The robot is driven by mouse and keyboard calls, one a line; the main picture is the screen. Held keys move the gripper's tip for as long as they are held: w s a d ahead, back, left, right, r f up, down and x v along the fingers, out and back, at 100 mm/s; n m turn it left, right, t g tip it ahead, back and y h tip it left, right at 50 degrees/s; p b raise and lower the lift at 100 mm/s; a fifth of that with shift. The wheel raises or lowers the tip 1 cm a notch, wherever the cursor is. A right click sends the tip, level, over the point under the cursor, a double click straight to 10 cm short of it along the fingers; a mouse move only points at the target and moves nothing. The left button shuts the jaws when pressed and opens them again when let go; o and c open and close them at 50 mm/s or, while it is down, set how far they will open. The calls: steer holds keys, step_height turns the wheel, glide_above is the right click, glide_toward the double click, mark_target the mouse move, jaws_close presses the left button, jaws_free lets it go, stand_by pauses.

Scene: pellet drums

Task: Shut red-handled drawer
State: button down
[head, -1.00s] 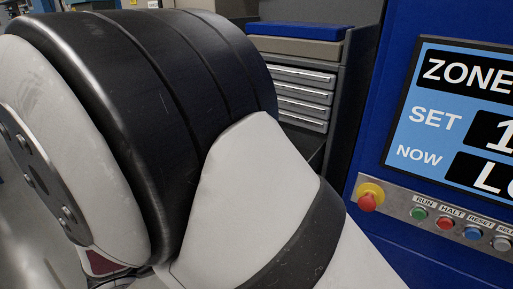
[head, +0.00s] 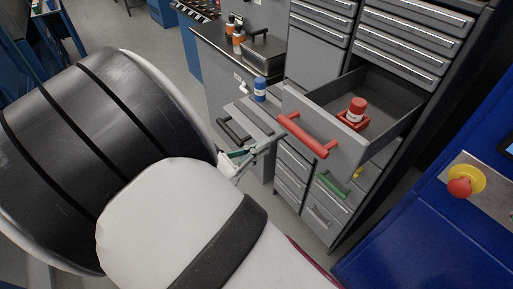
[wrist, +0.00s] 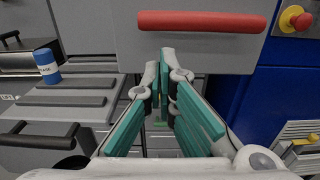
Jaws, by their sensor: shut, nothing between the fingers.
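The red-handled drawer (head: 375,100) stands pulled out of the grey cabinet, showing its open inside. Its red handle (head: 308,135) is on the front panel, and the handle also shows at the top of the wrist view (wrist: 201,21). A red-capped jar (head: 357,108) in a red holder (head: 352,121) sits inside the drawer. My gripper (head: 262,150), with teal finger pads, is shut and empty in front of the drawer front, left of and below the handle in the head view. In the wrist view the fingertips (wrist: 161,62) show below the handle; contact with the panel cannot be told.
A black-handled drawer (head: 233,130) and a blue jar (head: 259,90) are to the left. A green handle (head: 335,185) is lower down. A blue machine (head: 415,235) with a red stop button (head: 460,187) stands at the right.

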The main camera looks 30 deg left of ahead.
steer(key=b+x, duration=0.3)
steer(key=x, duration=0.6)
steer(key=shift+w+d, duration=0.1)
steer(key=shift+w, duration=0.1)
steer(key=b+x, duration=0.6)
steer(key=x, duration=1.9)
steer(key=shift+w+d, duration=0.15)
steer(key=shift+w+d+r, duration=0.1)
steer(key=shift+w+d, duration=0.1)
steer(key=shift+w, duration=0.35)
steer(key=shift+w+d+b, duration=0.1)
steer(key=shift+b, duration=0.2)
steer(key=shift+r, duration=0.1)
